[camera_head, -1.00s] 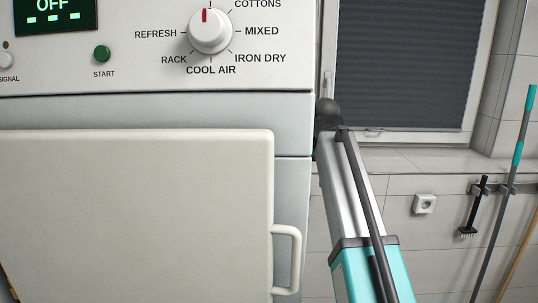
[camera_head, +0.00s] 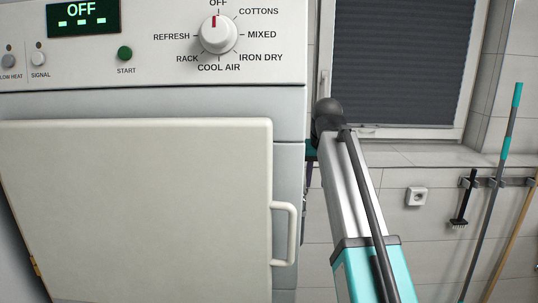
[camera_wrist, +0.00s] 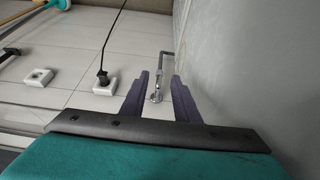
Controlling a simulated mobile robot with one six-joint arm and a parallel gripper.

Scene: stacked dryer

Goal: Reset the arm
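My gripper (camera_wrist: 160,88) shows in the wrist view with its two dark fingers spread apart and nothing between them. It points toward a tiled wall with a metal pipe and valve behind the fingers. In the head view my arm reaches up along the right side of the dryer (camera_head: 150,200), and the gripper is mostly hidden behind the arm's end. The dryer's door is a pale panel with a white handle (camera_head: 291,233) at its right edge. The dial (camera_head: 218,34) points to OFF and the display (camera_head: 83,15) reads OFF.
A grey-blind window (camera_head: 400,60) is behind my arm. A wall socket (camera_head: 416,196), a brush (camera_head: 463,205) and long poles (camera_head: 510,130) are on the right wall. In the wrist view a pale grey surface (camera_wrist: 250,70) stands close at the right of the gripper.

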